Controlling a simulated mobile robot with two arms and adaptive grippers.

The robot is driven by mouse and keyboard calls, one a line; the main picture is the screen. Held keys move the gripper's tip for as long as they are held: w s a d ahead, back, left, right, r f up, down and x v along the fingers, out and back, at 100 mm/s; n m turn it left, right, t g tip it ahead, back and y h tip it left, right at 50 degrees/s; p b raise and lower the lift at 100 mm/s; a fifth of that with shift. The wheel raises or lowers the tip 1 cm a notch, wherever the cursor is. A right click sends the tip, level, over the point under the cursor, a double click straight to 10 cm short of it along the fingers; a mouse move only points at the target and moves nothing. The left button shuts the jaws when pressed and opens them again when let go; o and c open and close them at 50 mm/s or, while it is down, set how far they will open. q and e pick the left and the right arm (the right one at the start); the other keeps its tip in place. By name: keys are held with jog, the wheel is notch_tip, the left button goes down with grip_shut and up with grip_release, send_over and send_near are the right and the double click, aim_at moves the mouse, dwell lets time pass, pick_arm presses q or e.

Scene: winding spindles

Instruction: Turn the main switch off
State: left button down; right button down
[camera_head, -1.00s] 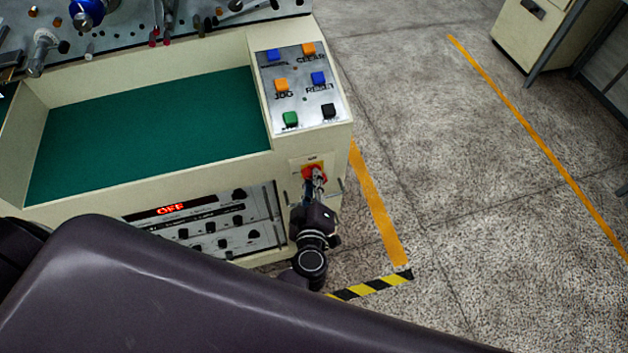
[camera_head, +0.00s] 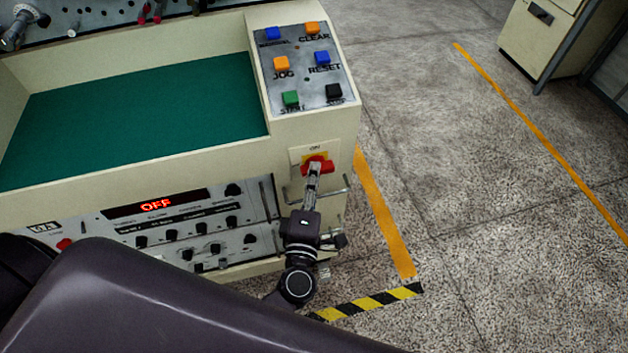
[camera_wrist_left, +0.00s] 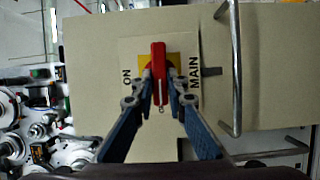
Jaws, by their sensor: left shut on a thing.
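The main switch (camera_head: 324,168) is a red handle on a yellow plate, on the cream front of the machine below the button panel. In the left wrist view its red handle (camera_wrist_left: 158,60) stands between the words ON and MAIN and lies crosswise to that line of labels. My left gripper (camera_head: 314,172) reaches up to it from below. In the left wrist view the two fingers (camera_wrist_left: 159,93) close on the handle from both sides. The fingertips hide part of the handle in the head view. My right gripper is not in view.
A red display (camera_head: 157,204) on the control panel reads OFF. A bent metal bar (camera_wrist_left: 236,70) stands out beside the switch. The button panel (camera_head: 305,70) is above. Clear floor (camera_head: 440,140) with yellow lines lies right of the machine.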

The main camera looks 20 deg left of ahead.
pick_arm(q)
jog(key=shift+n, duration=0.3)
jog(key=c, duration=1.9)
grip_release()
jog(key=shift+c, duration=0.2)
jog(key=v, duration=1.2)
jog(key=shift+a+f, duration=0.1)
